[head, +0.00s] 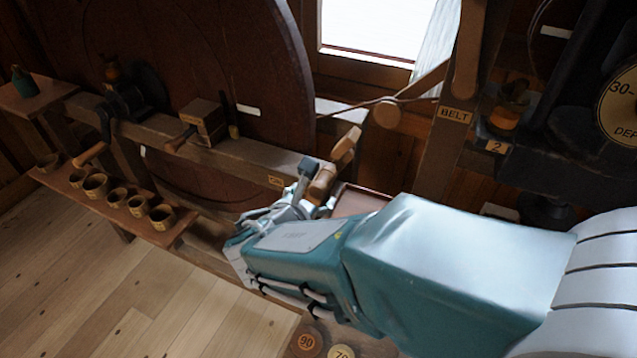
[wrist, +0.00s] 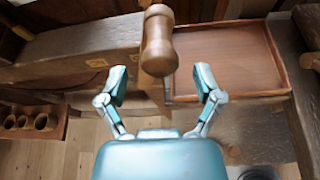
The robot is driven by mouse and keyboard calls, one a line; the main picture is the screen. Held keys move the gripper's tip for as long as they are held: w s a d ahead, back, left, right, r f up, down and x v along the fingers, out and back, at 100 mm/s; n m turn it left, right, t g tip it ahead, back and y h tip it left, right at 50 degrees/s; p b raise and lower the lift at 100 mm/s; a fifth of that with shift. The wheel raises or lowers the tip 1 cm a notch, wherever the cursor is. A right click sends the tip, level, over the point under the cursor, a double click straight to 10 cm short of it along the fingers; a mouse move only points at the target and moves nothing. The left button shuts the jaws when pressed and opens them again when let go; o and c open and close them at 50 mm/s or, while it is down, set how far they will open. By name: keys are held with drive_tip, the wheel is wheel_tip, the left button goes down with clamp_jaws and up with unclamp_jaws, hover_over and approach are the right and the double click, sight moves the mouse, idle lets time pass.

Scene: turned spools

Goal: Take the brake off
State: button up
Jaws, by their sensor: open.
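A turned wooden handle (wrist: 158,50) stands at the end of the beam and appears to be the brake handle. It is also visible in the head view (head: 322,184), partly hidden by my gripper. My gripper (wrist: 161,80) is open, with one finger on each side of the handle's near end. There is visible room between each finger and the wood, and the gripper holds nothing. In the head view my gripper (head: 314,186) is at the beam's right end. A small label (head: 275,181) on the beam beside it is too small to read.
A large dark wheel (head: 235,70) stands behind the beam (head: 235,158). A shelf (head: 165,236) with several small cups is at the left. A shallow tray (wrist: 225,60) lies just right of the handle. A post marked BELT (head: 440,150) stands further right. Floor in front is open.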

drive_tip(key=v, duration=0.9)
drive_tip(key=shift+s+d, duration=0.2)
drive_tip(key=shift+s, duration=0.05)
drive_tip(key=shift+r, duration=0.15)
drive_tip(key=shift+s, duration=0.1)
